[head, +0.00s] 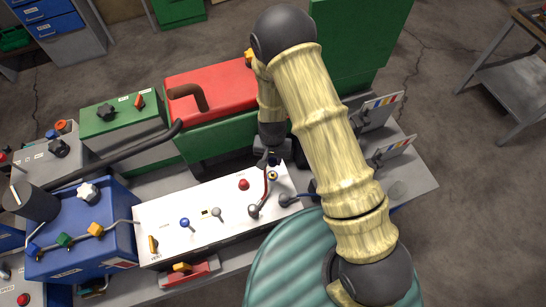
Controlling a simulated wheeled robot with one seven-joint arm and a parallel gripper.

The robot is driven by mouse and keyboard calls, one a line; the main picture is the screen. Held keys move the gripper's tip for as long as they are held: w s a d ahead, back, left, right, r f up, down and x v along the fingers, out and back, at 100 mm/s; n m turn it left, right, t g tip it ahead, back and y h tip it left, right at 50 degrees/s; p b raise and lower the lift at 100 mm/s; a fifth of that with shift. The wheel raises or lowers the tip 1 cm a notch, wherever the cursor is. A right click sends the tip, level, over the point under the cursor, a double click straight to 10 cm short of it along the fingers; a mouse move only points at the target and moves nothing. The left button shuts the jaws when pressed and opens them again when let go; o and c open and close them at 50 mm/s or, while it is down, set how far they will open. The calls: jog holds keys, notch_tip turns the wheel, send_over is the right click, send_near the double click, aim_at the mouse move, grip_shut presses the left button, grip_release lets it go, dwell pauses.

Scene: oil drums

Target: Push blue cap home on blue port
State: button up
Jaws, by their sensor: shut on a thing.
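My gripper (273,158) points down over the far right end of the white panel box (165,238). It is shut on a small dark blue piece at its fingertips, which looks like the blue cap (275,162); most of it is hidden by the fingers. A yellow-ringed dark fitting (273,175) lies on the panel just in front of the fingertips. I cannot tell whether the cap touches a port.
The panel carries a red knob (243,184), a blue-topped knob (184,222) and grey plugs (253,211) with a red cord. A red-topped green machine (210,85) stands behind. A teal drum (290,270) stands in front. A blue box (80,240) is left.

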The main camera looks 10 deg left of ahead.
aim_at(272, 173)
jog(key=shift+s+a+f+b, duration=0.15)
jog(key=shift+f+b, duration=0.6)
jog(key=shift+f, duration=0.55)
jog(key=shift+f+b, duration=0.85)
jog(key=shift+f, duration=0.45)
jog(key=shift+f+b, duration=1.65)
jog(key=shift+f, duration=0.25)
dwell(0.4)
jog(key=o, duration=1)
jog(key=shift+s, duration=0.1)
jog(key=shift+r, duration=0.1)
